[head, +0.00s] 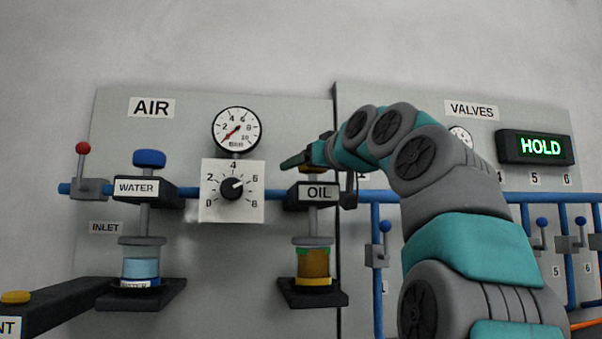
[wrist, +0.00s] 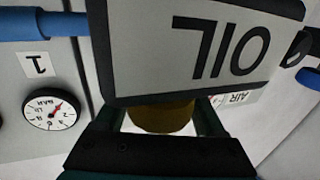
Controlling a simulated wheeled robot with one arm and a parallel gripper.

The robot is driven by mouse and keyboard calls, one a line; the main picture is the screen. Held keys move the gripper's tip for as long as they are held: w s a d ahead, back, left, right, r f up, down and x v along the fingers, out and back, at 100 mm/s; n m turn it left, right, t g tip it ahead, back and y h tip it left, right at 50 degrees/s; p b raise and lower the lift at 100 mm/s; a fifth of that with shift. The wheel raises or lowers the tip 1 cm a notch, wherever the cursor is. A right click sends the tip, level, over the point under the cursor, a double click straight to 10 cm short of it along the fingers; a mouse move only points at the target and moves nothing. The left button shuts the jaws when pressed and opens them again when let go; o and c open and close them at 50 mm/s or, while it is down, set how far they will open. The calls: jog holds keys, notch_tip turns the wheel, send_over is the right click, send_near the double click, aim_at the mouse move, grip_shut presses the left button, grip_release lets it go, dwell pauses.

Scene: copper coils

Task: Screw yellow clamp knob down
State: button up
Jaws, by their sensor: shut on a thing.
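The yellow clamp knob (wrist: 160,118) sits by the OIL block, and in the wrist view it looks brownish yellow between my fingers. My gripper (wrist: 158,122) is shut on the knob, one dark finger on each side. In the head view my gripper (head: 295,162) is just above the OIL block (head: 317,193) and hides most or all of the knob. The OIL block also shows upside down and close up in the wrist view (wrist: 150,50). Below the block, a grey plate (head: 313,241) is over an amber cup with a yellow band (head: 313,283).
A WATER clamp with a blue knob (head: 149,158) stands to the left. A black dial (head: 232,186) and a round AIR gauge (head: 236,130) lie between the clamps. A blue pipe (head: 380,196) and the raised panel edge (head: 336,130) are close to my arm.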

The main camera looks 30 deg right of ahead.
jog(key=shift+d+m+h, duration=0.25)
jog(key=shift+m+h, duration=0.75)
jog(key=shift+h, duration=0.6)
jog(key=o, duration=1.3)
jog(key=shift+o, duration=0.2)
jog(key=shift+s, duration=0.15)
jog(key=s, duration=0.5)
jog(key=s+a, duration=0.1)
jog(key=s, duration=0.1)
jog(key=shift+s, duration=0.3)
